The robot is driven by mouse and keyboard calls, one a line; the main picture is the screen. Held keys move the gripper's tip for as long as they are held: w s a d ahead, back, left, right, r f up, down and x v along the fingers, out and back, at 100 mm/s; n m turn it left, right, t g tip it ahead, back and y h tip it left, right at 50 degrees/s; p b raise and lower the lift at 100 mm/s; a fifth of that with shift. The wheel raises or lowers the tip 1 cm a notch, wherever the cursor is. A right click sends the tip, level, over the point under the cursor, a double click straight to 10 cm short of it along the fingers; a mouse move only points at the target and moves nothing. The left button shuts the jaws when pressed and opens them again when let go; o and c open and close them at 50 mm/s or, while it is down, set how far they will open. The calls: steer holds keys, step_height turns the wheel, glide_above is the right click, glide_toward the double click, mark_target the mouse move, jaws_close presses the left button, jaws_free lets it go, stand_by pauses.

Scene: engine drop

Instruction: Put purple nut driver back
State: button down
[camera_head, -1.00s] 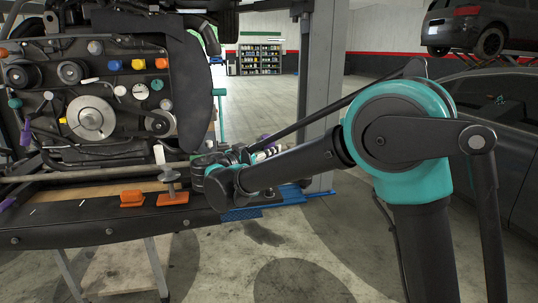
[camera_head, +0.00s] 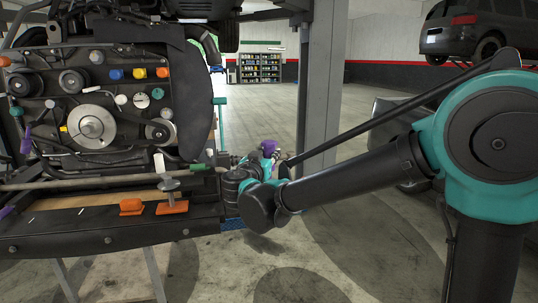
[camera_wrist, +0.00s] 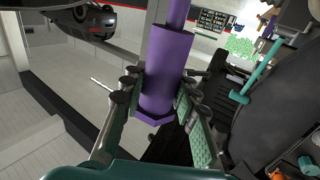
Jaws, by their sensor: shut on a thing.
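The purple nut driver (camera_wrist: 165,75) stands between the two fingers of my gripper (camera_wrist: 158,92) in the wrist view, its thick purple handle gripped from both sides. Its thinner purple part runs up out of the top of that view. In the head view a bit of the purple nut driver (camera_head: 268,147) shows above my gripper (camera_head: 262,163), just right of the engine's lower right corner. My wrist hides much of the gripper there. No holder for the driver can be made out clearly.
The engine (camera_head: 92,124) with coloured caps fills the left. Below it is a dark bench edge (camera_head: 100,232) with orange blocks (camera_head: 131,206). A blue piece (camera_head: 233,224) shows partly behind my arm. A grey post (camera_head: 322,90) stands behind. The floor at centre front is clear.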

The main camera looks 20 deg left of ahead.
steer(key=shift+n+y, duration=1)
steer(key=shift+y, duration=0.5)
